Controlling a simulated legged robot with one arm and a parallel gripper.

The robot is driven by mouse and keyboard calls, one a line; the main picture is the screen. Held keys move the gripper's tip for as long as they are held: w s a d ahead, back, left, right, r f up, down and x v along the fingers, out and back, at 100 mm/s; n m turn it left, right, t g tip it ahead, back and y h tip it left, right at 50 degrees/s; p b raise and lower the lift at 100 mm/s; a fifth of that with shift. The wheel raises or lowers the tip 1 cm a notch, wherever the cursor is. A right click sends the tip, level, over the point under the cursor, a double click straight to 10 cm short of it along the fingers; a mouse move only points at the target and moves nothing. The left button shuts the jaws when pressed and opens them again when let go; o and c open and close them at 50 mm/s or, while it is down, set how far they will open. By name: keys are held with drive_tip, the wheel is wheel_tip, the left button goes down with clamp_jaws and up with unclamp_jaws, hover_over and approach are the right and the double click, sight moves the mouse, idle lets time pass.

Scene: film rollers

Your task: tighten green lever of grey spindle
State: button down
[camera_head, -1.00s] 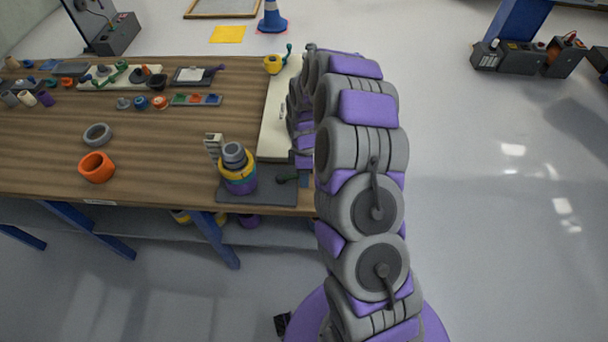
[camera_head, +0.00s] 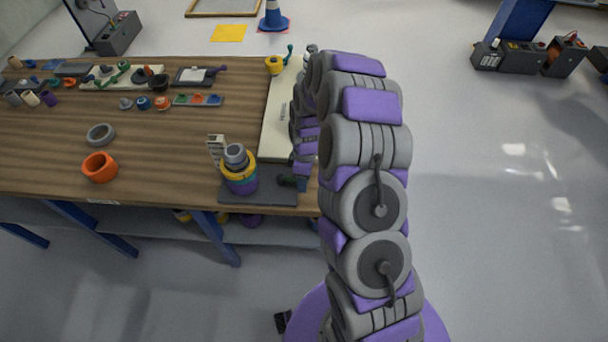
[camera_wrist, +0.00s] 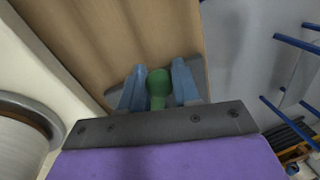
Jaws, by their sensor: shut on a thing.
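A green lever (camera_wrist: 158,82) with a rounded end sits between the two blue fingers of my gripper (camera_wrist: 158,86) in the wrist view. My gripper is shut on it. In the head view my gripper (camera_head: 302,182) is low at the right end of a dark grey base plate (camera_head: 258,196), and the dark green lever (camera_head: 287,180) shows just left of it. On that plate stands an upright stack of grey, yellow and purple rings (camera_head: 239,172). I cannot make out the grey spindle itself; my arm may hide part of it.
A cream board (camera_head: 277,130) lies behind the plate, partly hidden by my arm. An orange ring (camera_head: 100,168) and a grey ring (camera_head: 100,134) lie on the wooden table (camera_head: 160,170). Small parts line the back left.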

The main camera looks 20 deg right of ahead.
drive_tip(key=s+a+m+p, duration=0.1)
drive_tip(key=m, duration=0.1)
drive_tip(key=m+p, duration=0.1)
drive_tip(key=shift+s+a+r+m+y, duration=0.15)
drive_tip(key=shift+s+a+m+y, duration=0.15)
drive_tip(key=shift+s+a+m, duration=0.1)
drive_tip(key=shift+s+a+m+t+p, duration=0.25)
drive_tip(key=shift+a+m+t+p, duration=0.25)
drive_tip(key=shift+m, duration=0.4)
drive_tip(key=shift+s+a+m+y+p, duration=0.15)
drive_tip(key=shift+a+m+p, duration=0.4)
drive_tip(key=shift+m, duration=0.45)
drive_tip(key=shift+s+a+m+y+p, duration=0.15)
drive_tip(key=shift+a+m+p, duration=0.15)
drive_tip(key=shift+a+m, duration=0.6)
drive_tip(key=shift+d, duration=0.1)
drive_tip(key=c, duration=0.9)
unclamp_jaws()
drive_tip(key=shift+o, duration=0.2)
drive_tip(key=shift+t, duration=0.3)
drive_tip(key=w+d+r+p, duration=0.1)
drive_tip(key=d+r, duration=0.2)
drive_tip(key=r, duration=1.3)
drive_tip(key=shift+r+p, duration=0.35)
